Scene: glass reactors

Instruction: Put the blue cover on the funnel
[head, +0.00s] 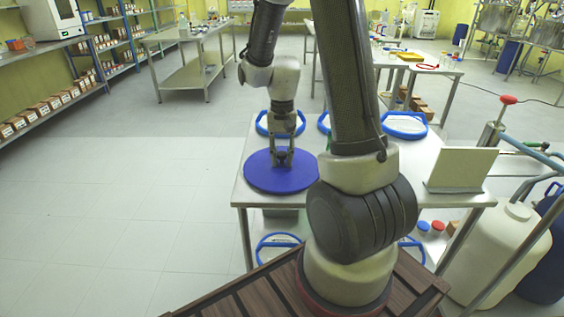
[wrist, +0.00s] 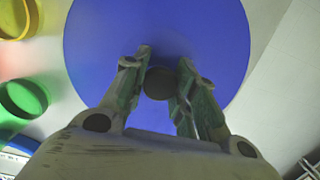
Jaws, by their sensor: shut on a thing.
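The blue cover (head: 258,178) is a flat round disc at the left end of the metal table. My gripper (head: 283,161) points down over its middle. In the wrist view, the fingers (wrist: 160,82) are shut on the dark round knob (wrist: 158,84) at the centre of the blue cover (wrist: 210,35). I cannot make out the funnel for certain in either view.
Blue-rimmed round pieces (head: 404,134) stand along the table's back. A flat grey panel (head: 462,168) stands at its right end. In the wrist view, a green ring (wrist: 22,98) and a yellow ring (wrist: 18,18) lie left of the cover. The floor (head: 130,190) to the left is clear.

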